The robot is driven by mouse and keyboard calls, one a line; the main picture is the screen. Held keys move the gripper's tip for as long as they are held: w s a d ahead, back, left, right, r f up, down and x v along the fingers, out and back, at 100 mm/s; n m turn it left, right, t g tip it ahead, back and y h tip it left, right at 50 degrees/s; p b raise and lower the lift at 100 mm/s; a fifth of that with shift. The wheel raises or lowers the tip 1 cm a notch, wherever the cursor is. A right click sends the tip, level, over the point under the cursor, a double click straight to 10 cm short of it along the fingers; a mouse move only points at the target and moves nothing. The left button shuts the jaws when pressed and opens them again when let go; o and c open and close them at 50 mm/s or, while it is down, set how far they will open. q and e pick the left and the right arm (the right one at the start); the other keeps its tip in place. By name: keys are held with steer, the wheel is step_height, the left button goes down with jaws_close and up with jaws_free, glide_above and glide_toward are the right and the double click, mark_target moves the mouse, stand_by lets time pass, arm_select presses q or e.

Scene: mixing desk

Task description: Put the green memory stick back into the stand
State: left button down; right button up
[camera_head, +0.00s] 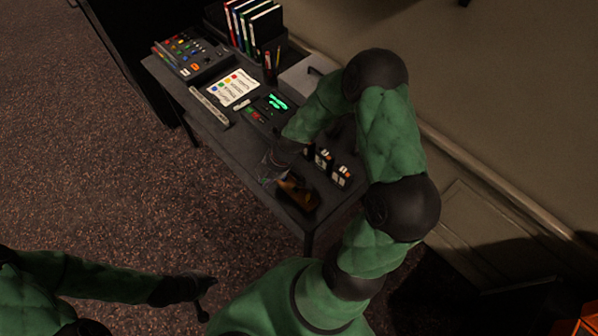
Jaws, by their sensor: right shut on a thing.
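My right gripper (269,167) is over the front part of the dark desk (240,152), left of two small black blocks with pale labels. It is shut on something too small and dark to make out. I cannot pick out the green memory stick; it may be in or behind that gripper. The two blocks (323,159) (342,177) stand upright on the desk; I cannot tell whether either is the stand. My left gripper (203,300) is low at the bottom of the view, away from the desk; its fingers are too dark to read.
A dark brown object (298,193) sits at the near desk end. A panel with green-lit keys (268,108), a colour-marked sheet (233,88), a mixer (193,54), a pen holder (273,66) and upright binders (253,27) fill the far part. A pale box (303,77) is by the wall.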

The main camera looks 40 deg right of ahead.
mark_target(293, 190)
steer(key=s+d+r+n+g, duration=0.3)
steer(key=s+d+r+n, duration=0.25)
steer(key=d+n, duration=0.2)
steer(key=shift+s+f+b, duration=0.15)
steer(key=shift+f+b, duration=0.7)
steer(key=shift+f, duration=0.85)
steer(key=shift+s+f+b, duration=0.1)
steer(key=shift+f+b, duration=0.7)
steer(key=shift+f, duration=0.9)
steer(key=shift+y, duration=0.3)
steer(key=shift+b, duration=0.35)
steer(key=shift+f+b, duration=0.4)
steer(key=shift+f, duration=0.1)
steer(key=o, duration=0.8)
